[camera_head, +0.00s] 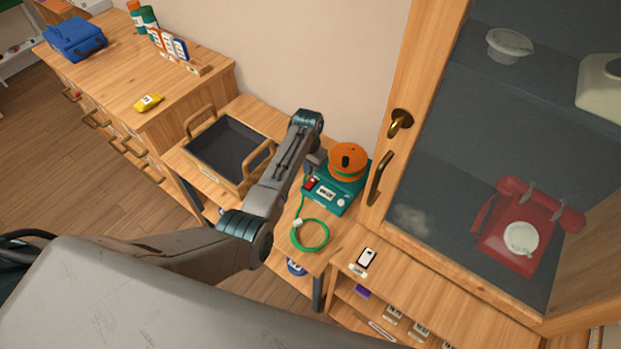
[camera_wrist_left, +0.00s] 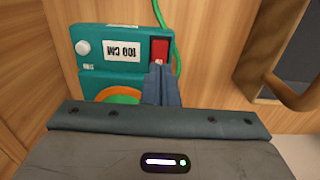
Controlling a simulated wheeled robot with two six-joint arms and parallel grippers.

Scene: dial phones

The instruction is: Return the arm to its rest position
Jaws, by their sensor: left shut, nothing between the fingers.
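My left arm comes in from the left in the head view and reaches over the low wooden table. My left gripper (camera_head: 311,172) is shut and empty beside the teal device (camera_head: 340,190), which carries an orange spool (camera_head: 347,160) and a red switch (camera_head: 311,184). In the left wrist view the closed fingers (camera_wrist_left: 161,82) are in front of the teal device (camera_wrist_left: 92,68), just below the red switch (camera_wrist_left: 160,50). I cannot tell whether they touch it. The wrist hides part of the device and spool. My right gripper is not in view.
A dark tray (camera_head: 188,157) with wooden handles stands close left of my forearm. A green cable (camera_head: 324,237) is coiled on the table. A glass-door cabinet (camera_head: 408,60) with a red phone (camera_head: 510,225) is at right, and a wooden drawer unit (camera_head: 110,75) at left.

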